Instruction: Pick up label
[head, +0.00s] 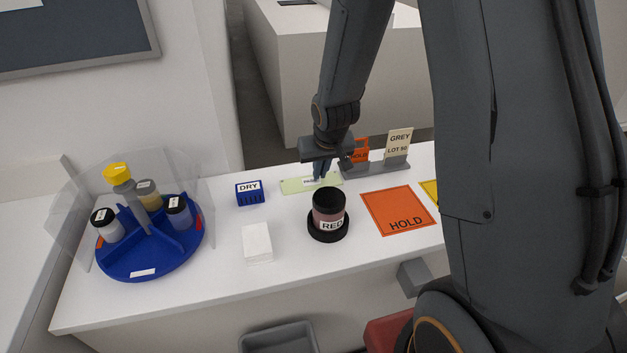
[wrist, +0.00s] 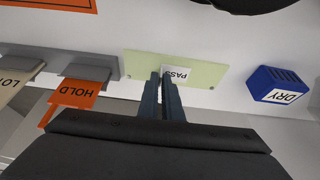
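A pale green tag (head: 296,186) with a white label reading PASS lies flat on the white bench, behind the red jar. In the wrist view the tag (wrist: 140,62) lies behind my fingertips, and its PASS label (wrist: 183,74) is partly covered by them. My gripper (head: 319,177) points down over the tag; in the wrist view its fingers (wrist: 161,76) are close together with a narrow gap. I cannot tell whether they touch the tag or hold any part of it.
A grey rack (head: 377,170) with orange HOLD and cream GREY cards stands right of my gripper. The blue DRY block (head: 249,195) is left. A RED jar (head: 328,211) and orange HOLD mat (head: 400,207) are in front. A blue turntable (head: 150,265) holds jars.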

